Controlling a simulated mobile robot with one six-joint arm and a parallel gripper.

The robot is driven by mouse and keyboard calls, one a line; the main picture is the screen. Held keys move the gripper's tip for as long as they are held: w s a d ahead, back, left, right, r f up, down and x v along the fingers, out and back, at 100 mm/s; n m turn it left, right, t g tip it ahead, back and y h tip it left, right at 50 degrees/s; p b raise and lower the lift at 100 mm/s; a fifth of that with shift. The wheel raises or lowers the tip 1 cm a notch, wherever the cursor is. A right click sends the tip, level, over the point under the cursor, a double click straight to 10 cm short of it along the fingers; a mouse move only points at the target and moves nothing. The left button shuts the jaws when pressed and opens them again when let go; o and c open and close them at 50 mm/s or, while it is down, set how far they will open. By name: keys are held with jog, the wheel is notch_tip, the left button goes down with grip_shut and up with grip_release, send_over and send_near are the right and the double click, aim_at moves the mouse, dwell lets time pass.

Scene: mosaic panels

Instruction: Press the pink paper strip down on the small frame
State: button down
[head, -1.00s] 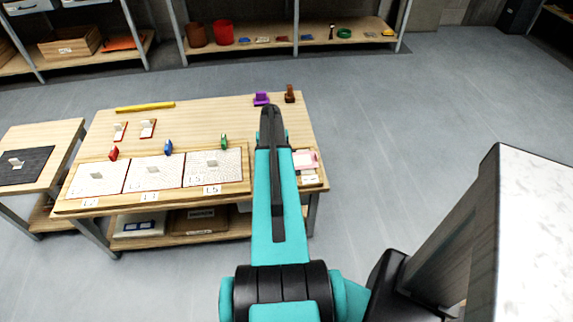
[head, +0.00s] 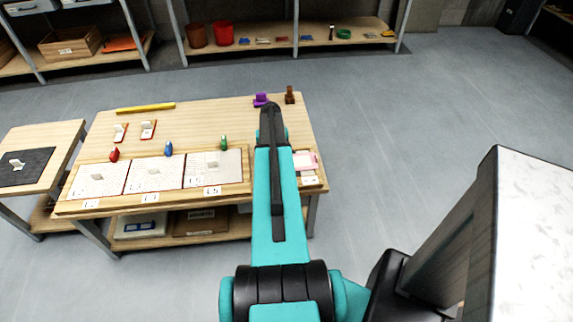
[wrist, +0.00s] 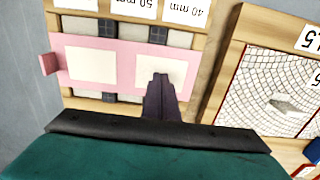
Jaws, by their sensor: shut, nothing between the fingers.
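The pink paper strip (wrist: 115,62) lies across a small wooden frame (wrist: 195,60) in the wrist view. It has two pale rectangles, and its left end sticks out past the frame's edge. Grey tiles with dark joints show above and below the strip. My gripper (wrist: 161,78) is shut and empty, with its tips over the right pale rectangle. I cannot tell whether the tips touch the strip. In the head view the strip (head: 306,161) shows at the table's right front, partly hidden by my arm. My fingertips are hidden there.
A meshed mosaic panel (wrist: 265,90) lies close on the right. In the head view, purple (head: 261,99) and brown (head: 290,95) objects stand at the table's back right.

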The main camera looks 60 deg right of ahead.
notch_tip(320, 180, up, 6)
jog(key=p, duration=0.2)
jog(key=shift+p, duration=0.35)
dwell(0.4)
dwell(0.3)
jog(key=shift+w, duration=0.1)
